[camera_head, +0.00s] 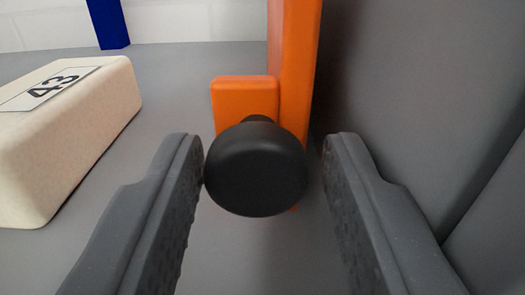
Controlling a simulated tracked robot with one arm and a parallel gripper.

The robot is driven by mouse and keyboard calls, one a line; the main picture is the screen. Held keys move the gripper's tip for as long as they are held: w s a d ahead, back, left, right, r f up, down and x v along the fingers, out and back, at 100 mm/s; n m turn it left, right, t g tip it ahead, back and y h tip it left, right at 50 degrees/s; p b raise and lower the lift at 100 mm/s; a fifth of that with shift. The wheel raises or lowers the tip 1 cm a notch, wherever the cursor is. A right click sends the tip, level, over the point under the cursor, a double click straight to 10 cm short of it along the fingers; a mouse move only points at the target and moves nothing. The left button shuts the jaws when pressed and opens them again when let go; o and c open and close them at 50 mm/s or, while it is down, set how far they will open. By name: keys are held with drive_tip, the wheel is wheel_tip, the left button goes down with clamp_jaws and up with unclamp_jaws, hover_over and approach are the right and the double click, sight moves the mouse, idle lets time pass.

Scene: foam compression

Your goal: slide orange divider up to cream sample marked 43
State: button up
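The orange divider (294,60) stands upright in the middle of the view, with a small orange block (244,92) at its left side. A round black knob (256,168) faces me in front of it. My gripper (264,150) is open, with one finger on each side of the knob. The left finger is very close to the knob, and I cannot tell whether it touches. A gap shows at the right finger. The cream sample (85,145), with a label reading 43, lies at the left, apart from the divider.
A grey floor (175,75) shows clear between the sample and the divider. A dark grey wall (420,90) rises close on the right. A blue post (108,22) stands at the back left before a white tiled wall (190,20).

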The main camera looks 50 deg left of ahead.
clamp_jaws()
drive_tip(key=shift+s+a+f+b, duration=0.15)
drive_tip(key=shift+s+a+b, duration=0.1)
drive_tip(key=shift+b, duration=0.35)
drive_tip(key=s+a+b, duration=0.1)
drive_tip(key=s+b, duration=0.1)
drive_tip(key=s+a+b, duration=0.2)
drive_tip(key=b, duration=0.1)
drive_tip(key=shift+s+a, duration=0.2)
drive_tip(key=shift+s, duration=0.2)
drive_tip(key=shift+s+a+b, duration=0.3)
drive_tip(key=shift+s+b, duration=0.1)
drive_tip(key=shift+b, duration=0.15)
unclamp_jaws()
drive_tip(key=shift+w, duration=0.1)
